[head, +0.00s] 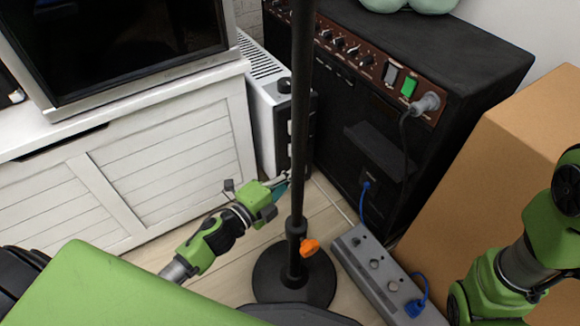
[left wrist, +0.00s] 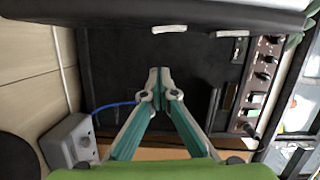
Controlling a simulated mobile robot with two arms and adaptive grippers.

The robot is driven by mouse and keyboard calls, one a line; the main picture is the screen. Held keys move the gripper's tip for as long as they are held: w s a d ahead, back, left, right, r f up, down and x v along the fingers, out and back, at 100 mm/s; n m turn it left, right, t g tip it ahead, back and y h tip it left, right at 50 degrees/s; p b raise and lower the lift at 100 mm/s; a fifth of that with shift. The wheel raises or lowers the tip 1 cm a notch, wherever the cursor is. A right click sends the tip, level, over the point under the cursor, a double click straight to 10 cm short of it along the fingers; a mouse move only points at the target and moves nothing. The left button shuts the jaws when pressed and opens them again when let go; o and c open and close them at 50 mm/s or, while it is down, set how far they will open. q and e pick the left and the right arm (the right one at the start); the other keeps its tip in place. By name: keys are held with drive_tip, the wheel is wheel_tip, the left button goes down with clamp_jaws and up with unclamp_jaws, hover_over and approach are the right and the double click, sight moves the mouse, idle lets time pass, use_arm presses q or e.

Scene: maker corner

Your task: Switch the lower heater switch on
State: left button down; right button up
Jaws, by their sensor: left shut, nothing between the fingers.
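The heater (head: 262,105) is a white slatted box with a black control side, between the white cabinet and the black amplifier. A dark knob (head: 284,86) is on top of that side, with small pale switches below it, partly hidden by the black pole. In the left wrist view, the lower switch (left wrist: 169,29) and the upper switch (left wrist: 232,33) show as pale rockers seen edge-on; their positions cannot be told. My left gripper (head: 284,181) is shut and empty, low beside the heater's control side. Its fingertips (left wrist: 158,72) appear apart from the lower switch.
A black pole (head: 299,130) on a round base (head: 293,274) stands right of my left gripper. The amplifier (head: 440,110) with a green switch (head: 409,87) is behind it. A grey power strip (head: 375,265) and a cardboard box (head: 500,170) are to the right.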

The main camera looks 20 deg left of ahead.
use_arm(q)
drive_tip(key=w+a, duration=0.1)
drive_tip(key=w+a+b, duration=0.2)
drive_tip(key=shift+f, duration=0.25)
drive_tip(key=shift+w, duration=0.1)
drive_tip(key=shift+w+a, duration=0.15)
drive_tip(key=shift+f, duration=0.1)
